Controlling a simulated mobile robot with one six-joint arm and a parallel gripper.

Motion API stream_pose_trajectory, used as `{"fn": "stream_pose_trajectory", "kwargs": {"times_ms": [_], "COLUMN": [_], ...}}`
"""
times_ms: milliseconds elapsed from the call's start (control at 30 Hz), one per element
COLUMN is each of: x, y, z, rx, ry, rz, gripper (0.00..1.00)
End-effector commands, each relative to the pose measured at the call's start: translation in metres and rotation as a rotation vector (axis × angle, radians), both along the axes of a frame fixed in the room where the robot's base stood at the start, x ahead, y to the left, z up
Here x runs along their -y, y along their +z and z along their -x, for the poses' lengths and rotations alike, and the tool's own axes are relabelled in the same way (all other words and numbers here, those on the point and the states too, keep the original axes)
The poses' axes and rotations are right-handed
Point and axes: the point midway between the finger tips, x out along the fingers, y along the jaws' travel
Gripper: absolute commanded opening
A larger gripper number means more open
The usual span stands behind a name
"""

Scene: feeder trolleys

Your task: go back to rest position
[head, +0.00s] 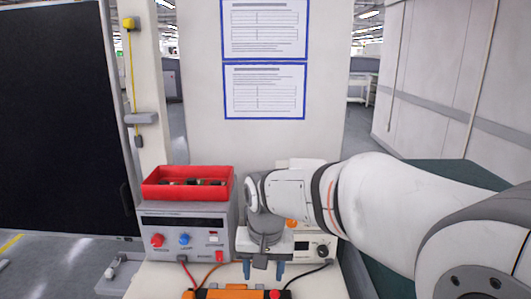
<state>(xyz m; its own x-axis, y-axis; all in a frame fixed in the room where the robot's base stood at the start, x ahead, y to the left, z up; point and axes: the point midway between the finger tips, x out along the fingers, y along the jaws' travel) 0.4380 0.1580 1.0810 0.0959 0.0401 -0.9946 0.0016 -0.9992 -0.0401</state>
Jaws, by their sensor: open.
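My arm reaches in from the right of the head view. My gripper (263,270) hangs at its end and points down, with two blue-grey fingers spread apart and nothing between them. It is in front of a white device (322,248) with a dark knob, which my wrist partly hides. The fingertips are close above or behind an orange and black thing (235,294) at the bottom edge; I cannot tell whether they touch it.
A grey power unit (187,260) with red and blue knobs stands left of my gripper. A red bin (188,175) with small parts sits on it. Cables lie in front. A white panel (205,110) with two blue-framed sheets rises behind. A black board (60,120) stands at the left.

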Motion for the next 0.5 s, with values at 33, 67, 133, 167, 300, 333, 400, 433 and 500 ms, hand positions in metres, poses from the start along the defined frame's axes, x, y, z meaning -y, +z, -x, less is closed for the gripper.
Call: {"fn": "stream_pose_trajectory", "kwargs": {"times_ms": [33, 67, 133, 167, 300, 333, 400, 433, 500], "x": [0.029, 0.043, 0.073, 0.085, 0.129, 0.135, 0.147, 0.151, 0.156], "y": [0.004, 0.005, 0.005, 0.004, -0.004, -0.006, -0.011, -0.013, -0.017], "z": [0.013, 0.021, 0.041, 0.050, 0.091, 0.098, 0.114, 0.119, 0.128], "rx": [0.020, 0.031, 0.054, 0.064, 0.106, 0.113, 0.125, 0.130, 0.138], "ry": [-0.012, -0.012, -0.012, -0.012, -0.012, -0.011, -0.010, -0.008, -0.006], "rz": [-0.002, -0.002, 0.001, 0.003, 0.017, 0.021, 0.029, 0.033, 0.038], "gripper": [0.52, 0.52, 0.52, 0.52, 0.52, 0.52, 0.52, 0.52, 0.52]}}
